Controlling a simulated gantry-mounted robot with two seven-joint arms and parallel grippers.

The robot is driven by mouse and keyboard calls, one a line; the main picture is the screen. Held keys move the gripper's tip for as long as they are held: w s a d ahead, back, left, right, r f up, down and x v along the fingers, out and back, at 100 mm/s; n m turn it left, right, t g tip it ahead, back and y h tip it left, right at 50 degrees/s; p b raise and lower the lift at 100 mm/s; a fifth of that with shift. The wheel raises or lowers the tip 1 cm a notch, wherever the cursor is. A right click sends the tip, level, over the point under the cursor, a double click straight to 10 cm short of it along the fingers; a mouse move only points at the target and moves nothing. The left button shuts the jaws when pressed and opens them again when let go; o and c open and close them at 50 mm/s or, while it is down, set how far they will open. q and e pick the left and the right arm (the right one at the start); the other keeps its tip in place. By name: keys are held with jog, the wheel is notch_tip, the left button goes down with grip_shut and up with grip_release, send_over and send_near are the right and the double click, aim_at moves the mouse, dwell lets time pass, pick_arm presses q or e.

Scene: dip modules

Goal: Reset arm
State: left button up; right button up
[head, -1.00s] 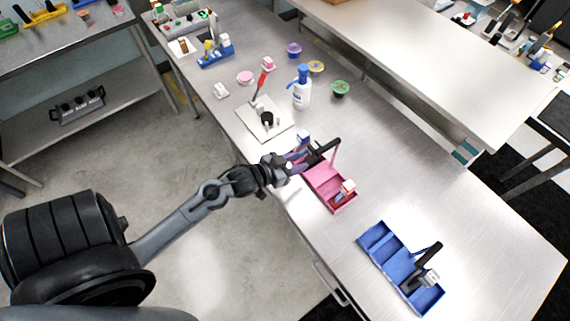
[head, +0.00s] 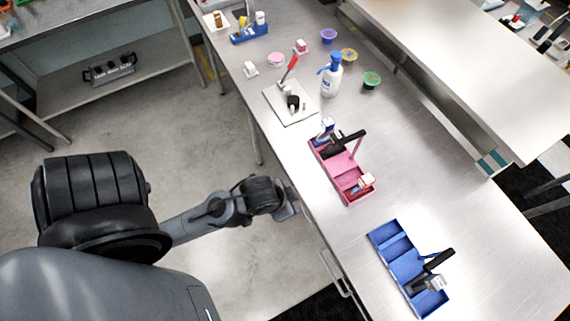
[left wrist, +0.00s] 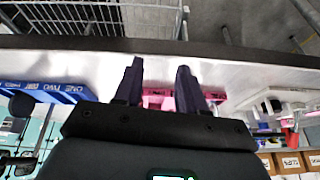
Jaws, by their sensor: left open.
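My left gripper (head: 292,203) is off the table's near edge, lower left of the pink tray, in the head view. It is empty. In the left wrist view its two dark fingers (left wrist: 157,78) stand apart, with part of the pink tray (left wrist: 160,98) visible beyond them. The pink tray (head: 340,182) holds a black-handled tool and small boxed items at both ends. My right gripper is in no view.
A blue tray (head: 385,240) with a black-handled tool lies at lower right. A white plate (head: 279,105) with a red-handled item, a white pump bottle (head: 330,82) and several small tubs stand farther back. The table's right side is clear.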

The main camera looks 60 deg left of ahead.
pick_arm(q)
jog(key=shift+s+d+r+g, duration=0.1)
jog(key=shift+s+d+g, duration=0.2)
jog(key=shift+s, duration=0.25)
jog(key=shift+s+d+r+g, duration=0.1)
jog(key=shift+s+d+g, duration=0.15)
jog(key=shift+s, duration=0.3)
